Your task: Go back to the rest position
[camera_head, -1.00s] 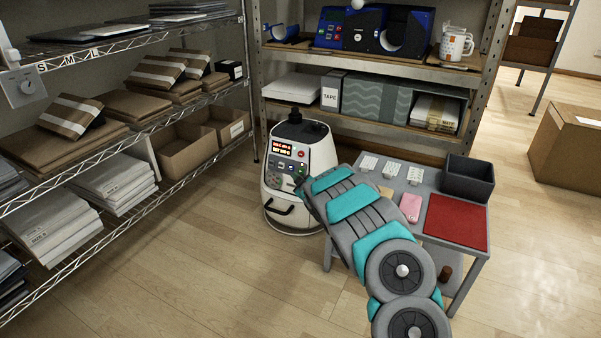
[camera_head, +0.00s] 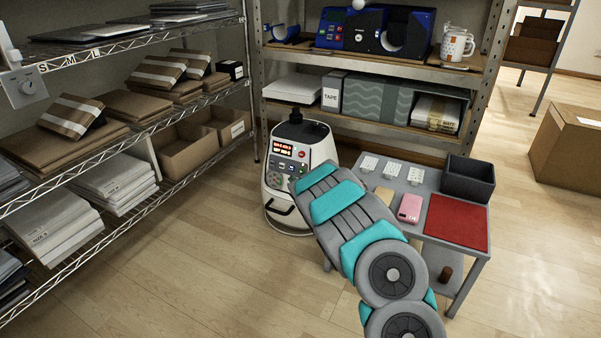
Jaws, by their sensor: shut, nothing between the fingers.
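My arm (camera_head: 352,225), grey with teal bands, reaches from the bottom right up and to the left over the floor. Its far end is in front of the right side of the white wheeled machine (camera_head: 275,205). My gripper cannot be made out; it is hidden beyond the arm's far end. I cannot tell whether the arm touches the machine. The arm also covers the left part of the small grey table (camera_head: 425,172).
The table holds a pink box (camera_head: 410,208), a red mat (camera_head: 457,222), a dark bin (camera_head: 468,178) and white cards (camera_head: 391,169). Behind stands a shelf with a blue press (camera_head: 375,30) and a mug (camera_head: 457,44). A wire rack (camera_head: 122,131) lines the left. The floor front left is clear.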

